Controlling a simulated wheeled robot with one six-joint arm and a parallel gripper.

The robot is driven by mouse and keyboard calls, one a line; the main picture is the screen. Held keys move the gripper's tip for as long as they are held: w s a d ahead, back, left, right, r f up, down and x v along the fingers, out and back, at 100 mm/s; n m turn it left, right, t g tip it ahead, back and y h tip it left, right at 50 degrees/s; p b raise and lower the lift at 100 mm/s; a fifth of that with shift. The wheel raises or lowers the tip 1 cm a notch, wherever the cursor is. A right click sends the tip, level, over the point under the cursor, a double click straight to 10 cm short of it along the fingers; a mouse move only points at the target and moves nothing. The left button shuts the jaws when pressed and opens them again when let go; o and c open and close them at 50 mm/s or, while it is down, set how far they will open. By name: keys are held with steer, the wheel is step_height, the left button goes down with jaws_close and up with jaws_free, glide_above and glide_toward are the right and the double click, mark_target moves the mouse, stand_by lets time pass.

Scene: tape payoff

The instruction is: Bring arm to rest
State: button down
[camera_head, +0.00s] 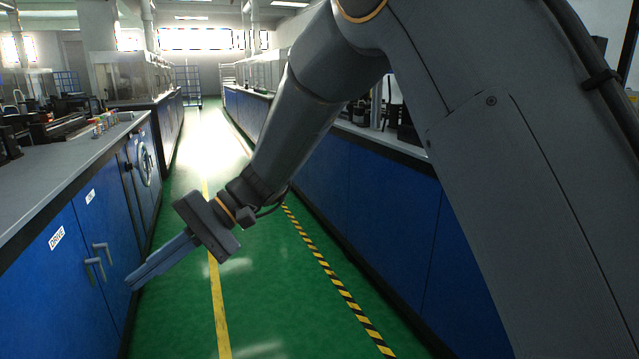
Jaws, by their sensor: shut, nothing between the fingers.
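My arm fills the right half and upper middle of the head view and reaches down to the left over the aisle. My gripper (133,284) is shut and empty, with its long grey fingers together and pointing down-left. Its tips show in front of the lower part of the blue cabinets (50,270) on the left. I cannot tell whether a gap lies between the tips and the cabinet front.
The green floor (265,300) is clear, with a yellow line and a striped tape line (325,268). A counter (45,185) with small items runs along the left. Blue cabinets (375,210) line the right, partly behind my arm. Door handles (97,262) stick out near my gripper.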

steer(key=s+d+f+m+t+h, duration=0.1)
steer(key=s+d+f+t+h, duration=0.15)
steer(key=d, duration=1.15)
steer(key=s+d+f+t+h, duration=0.1)
steer(key=s+d+t+h, duration=0.25)
steer(key=d, duration=1.05)
steer(key=s+d+f+m+t+h, duration=0.1)
steer(key=s+d+f+t+h, duration=0.15)
steer(key=d, duration=1.05)
steer(key=d+r+m+h+p, duration=0.1)
steer(key=d+r+m+p, duration=0.1)
steer(key=d+r+p, duration=0.7)
steer(key=shift+w+r+p, duration=0.15)
steer(key=shift+r+p, duration=0.5)
steer(key=shift+p, duration=3.7)
steer(key=shift+a, duration=0.1)
